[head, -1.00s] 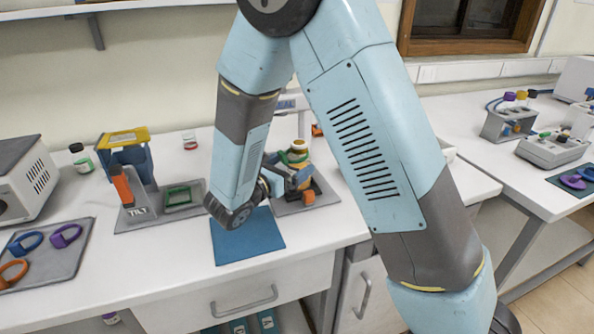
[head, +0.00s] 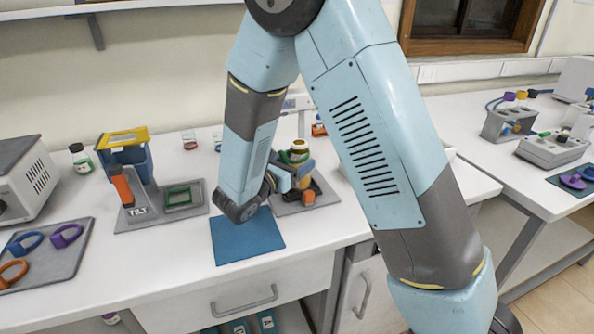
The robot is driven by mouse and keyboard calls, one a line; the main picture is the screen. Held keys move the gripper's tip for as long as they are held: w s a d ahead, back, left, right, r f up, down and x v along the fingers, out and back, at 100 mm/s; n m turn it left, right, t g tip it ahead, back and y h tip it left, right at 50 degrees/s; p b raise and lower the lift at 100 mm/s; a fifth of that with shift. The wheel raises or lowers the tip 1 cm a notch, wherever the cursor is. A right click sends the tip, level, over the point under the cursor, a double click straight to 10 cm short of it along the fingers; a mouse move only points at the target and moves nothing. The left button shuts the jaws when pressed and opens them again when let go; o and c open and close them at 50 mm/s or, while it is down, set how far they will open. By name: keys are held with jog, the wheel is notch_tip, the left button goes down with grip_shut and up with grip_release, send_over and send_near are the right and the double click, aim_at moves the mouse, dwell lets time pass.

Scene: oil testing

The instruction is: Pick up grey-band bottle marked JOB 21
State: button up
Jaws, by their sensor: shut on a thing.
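A small amber bottle with a pale top and some green (head: 299,151) stands out above my gripper (head: 300,174), just behind the blue mat. My gripper is shut on it, though my wrist hides most of the fingers. I cannot make out a grey band or JOB 21 marking from here. The bottle is over or on a grey tray (head: 322,197); I cannot tell whether its base touches.
A blue mat (head: 247,240) lies clear in front. A tray of coloured rings (head: 75,262) is far left.

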jog(key=c, duration=0.3)
jog(key=shift+r, duration=0.1)
jog(key=shift+c, duration=0.2)
